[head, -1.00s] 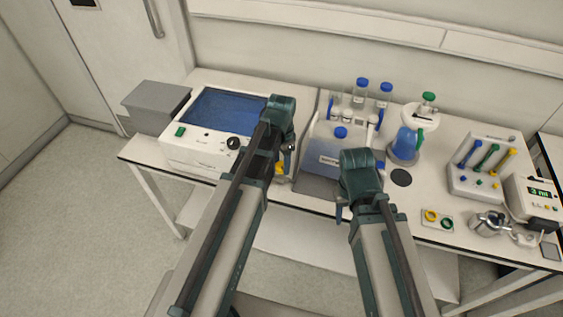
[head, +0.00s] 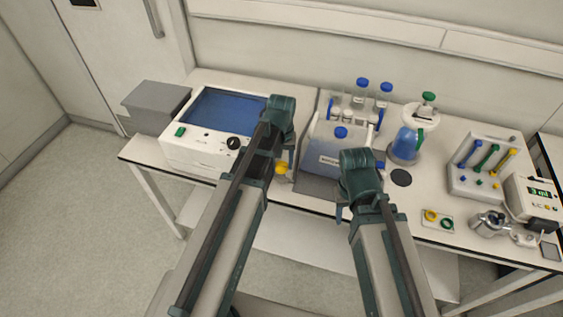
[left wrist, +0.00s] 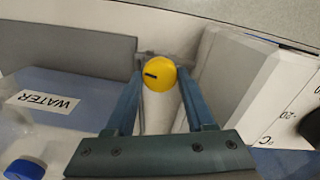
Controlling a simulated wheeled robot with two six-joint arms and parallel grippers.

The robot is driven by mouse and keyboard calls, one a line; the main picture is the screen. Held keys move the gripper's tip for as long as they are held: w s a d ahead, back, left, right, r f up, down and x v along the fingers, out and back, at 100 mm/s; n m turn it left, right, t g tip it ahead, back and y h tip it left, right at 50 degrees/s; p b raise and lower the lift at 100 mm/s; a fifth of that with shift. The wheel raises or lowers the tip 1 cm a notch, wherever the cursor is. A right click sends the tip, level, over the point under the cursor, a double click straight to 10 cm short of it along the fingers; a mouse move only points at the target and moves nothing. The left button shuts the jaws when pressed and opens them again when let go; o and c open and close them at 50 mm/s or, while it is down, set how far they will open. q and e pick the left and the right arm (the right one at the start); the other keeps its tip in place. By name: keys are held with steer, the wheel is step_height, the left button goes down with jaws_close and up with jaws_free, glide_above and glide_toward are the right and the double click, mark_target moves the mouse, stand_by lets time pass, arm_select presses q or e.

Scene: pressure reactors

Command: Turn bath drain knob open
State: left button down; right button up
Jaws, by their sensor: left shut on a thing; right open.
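The yellow round drain knob (head: 281,168) sits at the right front side of the white bath (head: 197,150) with blue water. In the left wrist view, the knob (left wrist: 160,82) lies between the two fingertips of my left gripper (left wrist: 158,75), which is shut on it. A short dark mark on its face lies nearly level in that view. In the head view my left arm hides most of that gripper. My right gripper (head: 341,212) hangs in front of the water container, apart from it; its fingers are mostly hidden.
The water container (head: 323,143) with a blue cap stands right of the bath. Capped tubes (head: 374,104), a blue flask (head: 406,146), a valve rack (head: 480,180) and a small meter (head: 535,200) stand further right. A grey box (head: 155,110) is left of the bath.

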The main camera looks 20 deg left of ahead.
mark_target(282, 165)
arm_select(q)
steer(key=shift+n, duration=1.1)
steer(key=shift+c, duration=1.3)
jaws_free()
steer(key=shift+r, duration=0.1)
step_height(282, 165, up, 14)
steer(key=p, duration=1.3)
steer(key=shift+f+p, duration=0.2)
steer(key=shift+p, duration=0.2)
